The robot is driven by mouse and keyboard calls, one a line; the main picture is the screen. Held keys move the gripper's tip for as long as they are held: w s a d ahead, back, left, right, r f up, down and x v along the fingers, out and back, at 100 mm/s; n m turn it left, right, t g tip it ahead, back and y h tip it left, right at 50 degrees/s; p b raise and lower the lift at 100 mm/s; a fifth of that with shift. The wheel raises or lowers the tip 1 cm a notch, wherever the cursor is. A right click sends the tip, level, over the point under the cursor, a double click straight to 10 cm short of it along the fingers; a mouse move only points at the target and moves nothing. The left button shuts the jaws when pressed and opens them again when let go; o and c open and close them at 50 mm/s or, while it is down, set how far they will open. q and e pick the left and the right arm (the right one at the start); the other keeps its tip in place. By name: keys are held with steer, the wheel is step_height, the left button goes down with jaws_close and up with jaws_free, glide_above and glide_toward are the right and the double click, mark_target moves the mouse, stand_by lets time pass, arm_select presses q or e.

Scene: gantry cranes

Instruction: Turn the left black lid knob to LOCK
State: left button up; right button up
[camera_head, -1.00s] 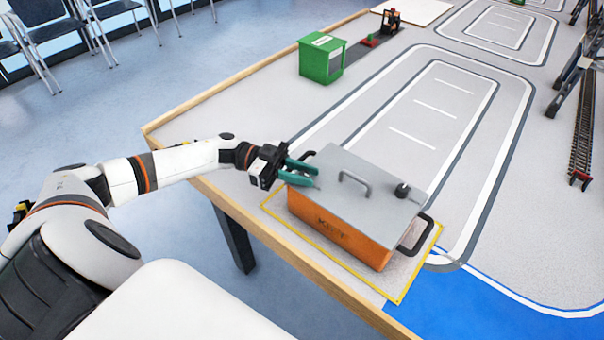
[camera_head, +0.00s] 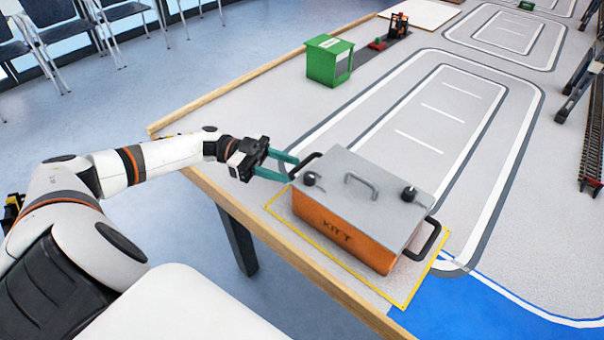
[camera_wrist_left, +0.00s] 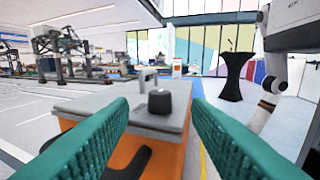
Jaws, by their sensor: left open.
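An orange box (camera_head: 335,232) with a grey lid (camera_head: 350,207) stands on the table inside a yellow outline. The left black lid knob (camera_head: 310,179) sits near the lid's left corner; it also shows in the left wrist view (camera_wrist_left: 160,101), between the fingers and ahead of them. A second black knob (camera_head: 408,194) is near the lid's right edge. My left gripper (camera_head: 287,170) is open with teal fingers, just left of the box and apart from the left knob. No LOCK mark is readable. My right gripper does not show.
A black handle (camera_head: 425,240) sticks out on the box's right side, another (camera_head: 304,163) on the left near my fingers. A grey handle (camera_head: 361,184) rises mid-lid. A green box (camera_head: 328,60) stands farther back.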

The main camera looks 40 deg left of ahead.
arm_select(q)
steer(key=b+v, duration=0.1)
steer(key=v, duration=0.4)
steer(key=shift+s+a, duration=0.1)
steer(key=shift+a, duration=0.1)
stand_by(0.3)
